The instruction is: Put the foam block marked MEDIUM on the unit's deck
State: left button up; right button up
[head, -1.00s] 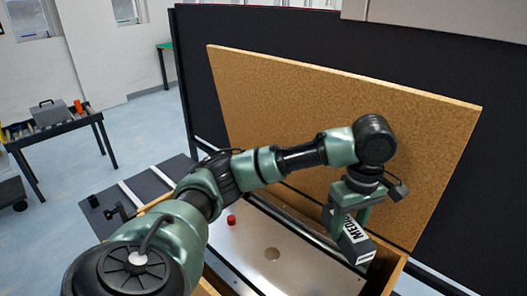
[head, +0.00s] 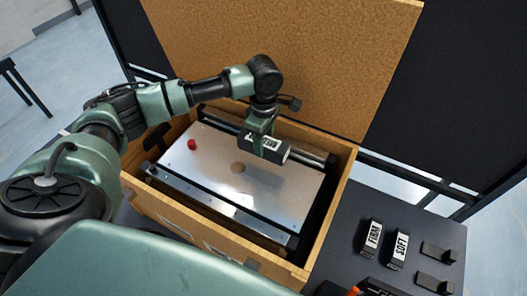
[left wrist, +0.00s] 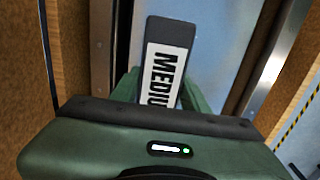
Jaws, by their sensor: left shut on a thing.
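The dark foam block marked MEDIUM (head: 268,152) is held in my left gripper (head: 261,140), over the far part of the unit's metal deck (head: 215,185). In the head view the gap between block and deck is hard to judge. In the left wrist view the block (left wrist: 168,60) shows its white MEDIUM label between the green fingers, partly hidden by the gripper body. My right gripper is not in view.
The unit sits inside a wooden crate (head: 318,228) with its lid (head: 270,40) standing up behind. On the dark table at right stand blocks marked FIRM (head: 373,238) and SOFT (head: 398,250), beside dark holders (head: 437,253). Most of the deck is bare.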

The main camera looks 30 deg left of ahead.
pick_arm(q)
jog(key=shift+f, duration=0.95)
jog(key=shift+f+p, duration=0.5)
jog(key=shift+f, duration=1.7)
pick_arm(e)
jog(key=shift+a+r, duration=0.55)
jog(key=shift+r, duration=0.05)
pick_arm(q)
jog(key=shift+d+f, duration=0.1)
jog(key=shift+f, duration=0.05)
jog(key=o, duration=1.4)
jog(key=shift+c, duration=0.2)
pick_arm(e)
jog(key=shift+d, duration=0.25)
